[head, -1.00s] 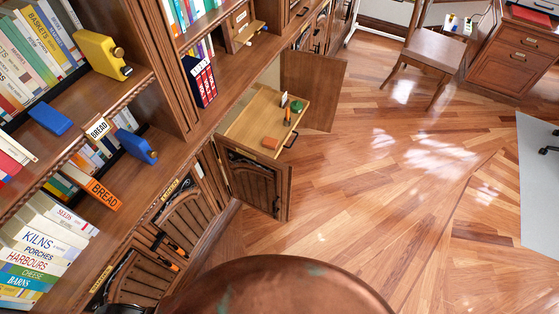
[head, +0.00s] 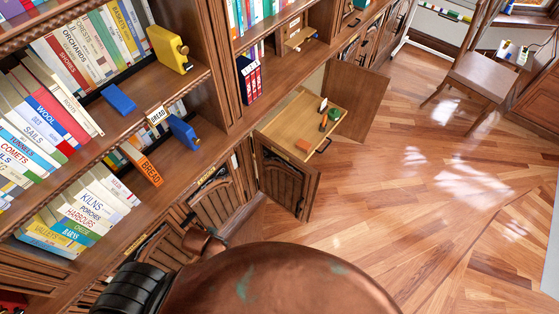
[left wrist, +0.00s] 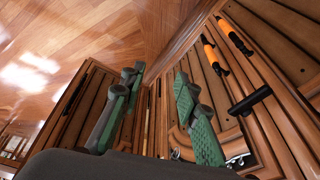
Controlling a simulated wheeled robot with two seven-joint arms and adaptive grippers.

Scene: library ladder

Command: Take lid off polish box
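No box in view can be surely told as the polish box. Small things stand on a pull-out wooden shelf (head: 284,122) in an open cupboard: an orange block (head: 302,145), a green piece (head: 333,114) and a dark upright piece with a white tag (head: 323,104). They are too small to tell a lid. My left gripper (left wrist: 160,77) shows in the left wrist view, its green-padded fingers apart with nothing between them. It is near wooden cupboard doors, and the head view hides its fingers. My right gripper is not in view.
An open cupboard door (head: 285,181) stands below the pull-out shelf. Orange-handled tools (left wrist: 214,55) and a black door handle (left wrist: 250,100) are close to the left gripper. Bookshelves fill the left, with a yellow box (head: 167,50). A chair (head: 488,78) stands back right; the floor between is clear.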

